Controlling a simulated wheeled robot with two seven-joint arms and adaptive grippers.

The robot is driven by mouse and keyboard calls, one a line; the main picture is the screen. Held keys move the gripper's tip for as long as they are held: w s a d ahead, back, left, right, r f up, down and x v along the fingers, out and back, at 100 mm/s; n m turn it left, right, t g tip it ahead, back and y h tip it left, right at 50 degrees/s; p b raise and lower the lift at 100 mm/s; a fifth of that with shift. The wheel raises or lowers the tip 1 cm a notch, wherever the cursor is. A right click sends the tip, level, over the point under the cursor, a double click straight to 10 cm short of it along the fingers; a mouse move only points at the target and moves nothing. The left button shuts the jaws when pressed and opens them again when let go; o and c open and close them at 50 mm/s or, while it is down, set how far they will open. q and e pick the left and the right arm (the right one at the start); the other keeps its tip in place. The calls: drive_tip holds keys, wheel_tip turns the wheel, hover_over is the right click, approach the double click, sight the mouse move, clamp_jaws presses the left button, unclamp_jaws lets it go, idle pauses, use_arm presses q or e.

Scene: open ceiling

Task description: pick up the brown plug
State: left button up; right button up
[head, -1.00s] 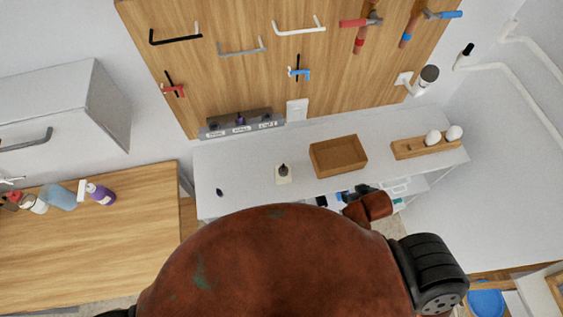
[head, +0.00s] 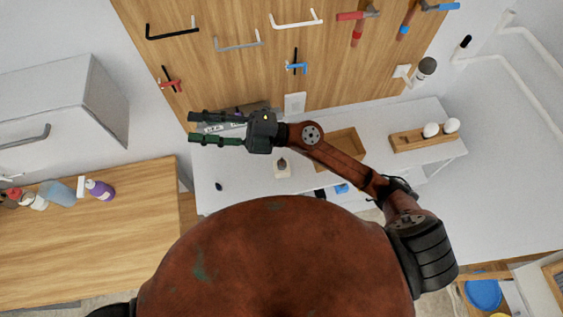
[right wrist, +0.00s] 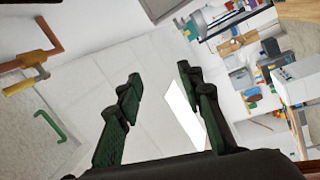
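No plug is clearly brown at this size. A small dark grey-brown piece (head: 282,162) stands upright on a pale square base on the white counter. A smaller dark, nearly black piece (head: 219,187) lies on the counter further left. I cannot tell which is the plug. My right gripper (head: 192,128) is open and empty, its green-black fingers pointing left, in front of the labelled grey rack and above the counter in the picture. The right wrist view shows the open fingers (right wrist: 159,75) with nothing between them. My left gripper is out of view.
The grey labelled rack (head: 212,128) is partly hidden by my right gripper. My right arm covers part of a wooden tray (head: 347,138). A wooden holder with white round pieces (head: 408,139) stands at right. A wooden table with bottles (head: 100,230) is at left.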

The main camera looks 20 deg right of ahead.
drive_tip(key=s+a+f+n+g+h, duration=0.3)
drive_tip(key=f+n+g, duration=0.1)
drive_tip(key=f, duration=0.2)
drive_tip(key=h, duration=1.7)
hover_over(282, 159)
drive_tip(key=shift+n, duration=0.4)
drive_tip(key=f, duration=2.1)
drive_tip(key=shift+w+a+f, duration=0.25)
drive_tip(key=shift+a, duration=0.15)
drive_tip(key=f+p, duration=0.1)
drive_tip(key=f, duration=0.1)
drive_tip(key=f+p, duration=0.1)
drive_tip(key=f, duration=0.1)
drive_tip(key=d+f+p, duration=0.1)
drive_tip(key=f, duration=0.1)
drive_tip(key=shift+s+f, duration=0.1)
drive_tip(key=shift+f, duration=0.25)
drive_tip(key=shift+a+f, duration=0.1)
drive_tip(key=shift+f, duration=0.35)
clamp_jaws()
